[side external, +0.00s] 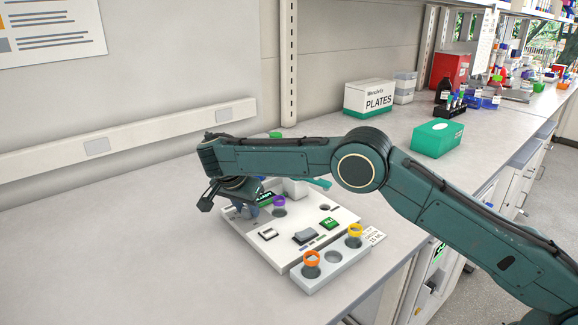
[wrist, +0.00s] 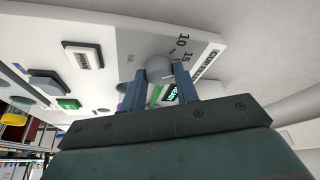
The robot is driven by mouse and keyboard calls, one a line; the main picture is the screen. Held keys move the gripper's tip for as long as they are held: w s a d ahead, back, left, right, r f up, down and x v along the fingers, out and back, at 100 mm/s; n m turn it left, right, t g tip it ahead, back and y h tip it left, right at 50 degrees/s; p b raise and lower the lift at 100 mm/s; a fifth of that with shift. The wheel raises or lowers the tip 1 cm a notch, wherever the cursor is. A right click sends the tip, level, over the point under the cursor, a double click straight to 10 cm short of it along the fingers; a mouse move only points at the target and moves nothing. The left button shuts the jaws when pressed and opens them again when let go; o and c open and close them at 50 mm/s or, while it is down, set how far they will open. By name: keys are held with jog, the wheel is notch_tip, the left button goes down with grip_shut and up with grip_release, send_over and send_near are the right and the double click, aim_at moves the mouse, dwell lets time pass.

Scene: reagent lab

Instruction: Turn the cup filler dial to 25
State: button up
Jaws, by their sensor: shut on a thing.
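The cup filler is a white panel (side external: 262,240) on the bench, also in the wrist view (wrist: 115,25). Its round grey dial (wrist: 159,68) sits near the panel's edge, with the printed marks 10 and 15 beside it. My gripper (wrist: 160,78) has its two blue-grey fingers on either side of the dial, shut on it. In the side view my gripper (side external: 250,209) is low over the panel's left end and hides the dial. A small green-lit display (wrist: 171,94) shows partly between the fingers; I cannot read it.
A purple-ringed cup (side external: 279,206) stands on the panel near my gripper. A green button (side external: 328,223) and a grey rocker switch (side external: 306,237) are on the panel. A grey rack (side external: 324,278) in front holds orange-ringed and yellow-ringed cups. The bench at left is clear.

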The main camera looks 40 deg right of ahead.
jog(key=o, duration=1)
jog(key=shift+n, duration=0.4)
jog(key=n+t, duration=0.1)
jog(key=n, duration=0.1)
jog(key=n+y, duration=0.1)
jog(key=n, duration=0.2)
jog(key=shift+s+d+t, duration=0.15)
jog(key=shift+t, duration=0.25)
jog(key=d+v, duration=0.1)
jog(key=v, duration=1.3)
jog(key=shift+s+d+r+n+t+y, duration=0.2)
jog(key=shift+s+d+r+n, duration=0.35)
jog(key=shift+s+d+r, duration=1.45)
jog(key=shift+s+d+r+n+t+y, duration=0.1)
jog(key=shift+s+d+r+n+y, duration=0.35)
jog(key=shift+s+d+r, duration=1.55)
jog(key=shift+s+d+r+n+t+y, duration=0.15)
jog(key=shift+s+d+r+n, duration=0.75)
jog(key=shift+s+d, duration=1.85)
jog(key=shift+s+a+r+m, duration=0.3)
jog(key=shift+s+a, duration=0.15)
jog(key=shift+a, duration=0.05)
